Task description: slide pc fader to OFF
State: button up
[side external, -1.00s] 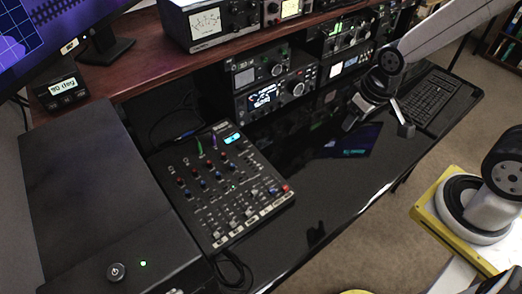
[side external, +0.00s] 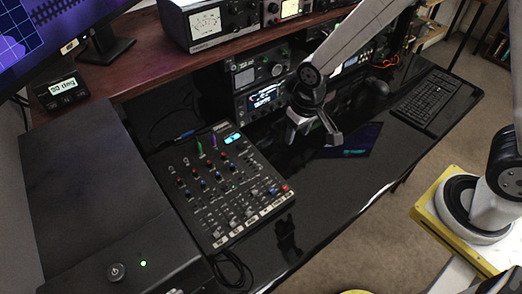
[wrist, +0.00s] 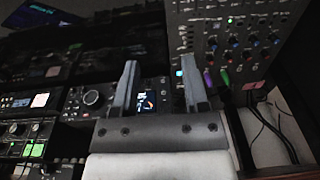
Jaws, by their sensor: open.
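The black mixer (side external: 222,187) lies on the desk in the side external view, with rows of coloured knobs and a row of faders (side external: 238,222) along its front edge. Which fader is the pc one is too small to read. My gripper (side external: 314,140) is open and empty, above the desk to the right of the mixer and apart from it. In the wrist view my gripper's two fingers (wrist: 160,88) stand apart with nothing between them. The mixer (wrist: 235,40) shows there at the upper right with its knobs; the faders cannot be made out.
Stacked radios (side external: 262,90) stand behind the mixer under a wooden shelf (side external: 135,72). A large black box (side external: 95,190) is left of the mixer. A keyboard (side external: 428,98) lies at the right. Cables hang beside the mixer (wrist: 275,115).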

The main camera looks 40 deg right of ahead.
jog(key=g, duration=0.1)
send_over(254, 191)
notch_tip(254, 191, down, 9)
jog(key=shift+r, duration=0.15)
jog(key=shift+f, duration=3.9)
grip_shut()
